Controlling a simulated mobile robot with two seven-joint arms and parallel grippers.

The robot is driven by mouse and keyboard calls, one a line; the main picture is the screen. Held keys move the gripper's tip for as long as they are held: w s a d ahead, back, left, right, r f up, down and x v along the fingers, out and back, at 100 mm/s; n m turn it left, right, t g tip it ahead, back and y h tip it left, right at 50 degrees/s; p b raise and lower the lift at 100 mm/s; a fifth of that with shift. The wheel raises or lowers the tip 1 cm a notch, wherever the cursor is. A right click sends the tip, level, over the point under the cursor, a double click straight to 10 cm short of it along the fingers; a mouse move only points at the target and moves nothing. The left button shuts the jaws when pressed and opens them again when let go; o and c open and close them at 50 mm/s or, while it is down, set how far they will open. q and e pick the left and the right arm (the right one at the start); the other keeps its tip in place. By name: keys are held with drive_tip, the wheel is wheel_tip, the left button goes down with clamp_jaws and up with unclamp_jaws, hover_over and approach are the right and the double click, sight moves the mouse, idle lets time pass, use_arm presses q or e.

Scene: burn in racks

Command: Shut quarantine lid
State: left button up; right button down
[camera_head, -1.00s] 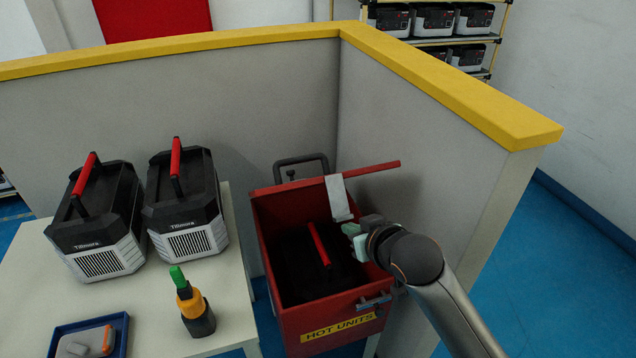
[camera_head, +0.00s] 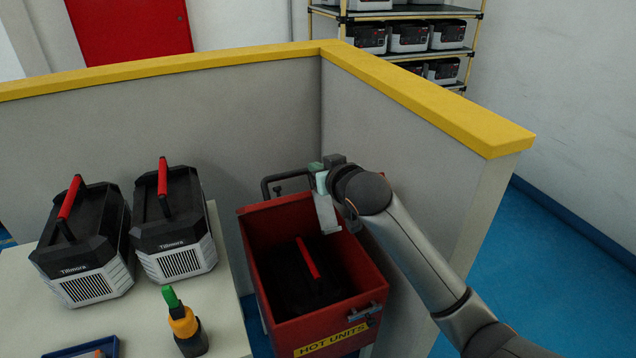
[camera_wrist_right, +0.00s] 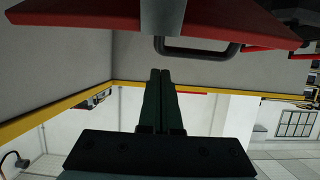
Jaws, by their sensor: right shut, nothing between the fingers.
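The red bin (camera_head: 262,228) marked HOT UNITS stands against the partition, open at the top. A dark unit with a red handle (camera_head: 308,258) shows inside it. I cannot clearly pick out the lid in the head view; my right arm hides part of the bin's far right side. My right gripper (camera_head: 318,166) is shut and empty above the bin's back right corner; its fingers also show together in the right wrist view (camera_wrist_right: 160,75). A pale grey strip (camera_head: 327,213) hangs beside it. A red panel (camera_wrist_right: 110,22) fills the top of the wrist view. My left gripper is out of view.
Grey partition walls with a yellow top (camera_head: 430,102) enclose the bin behind and to the right. A black handle (camera_head: 268,186) rises behind the bin.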

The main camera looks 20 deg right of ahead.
sight(311, 180)
drive_tip(key=x, duration=0.2)
drive_tip(key=shift+w, duration=0.3)
drive_tip(key=shift+s+f+p, duration=0.3)
drive_tip(key=shift+s+f, duration=0.65)
drive_tip(key=shift+f, duration=0.15)
drive_tip(key=shift+s+f, duration=0.45)
drive_tip(key=shift+f, duration=0.05)
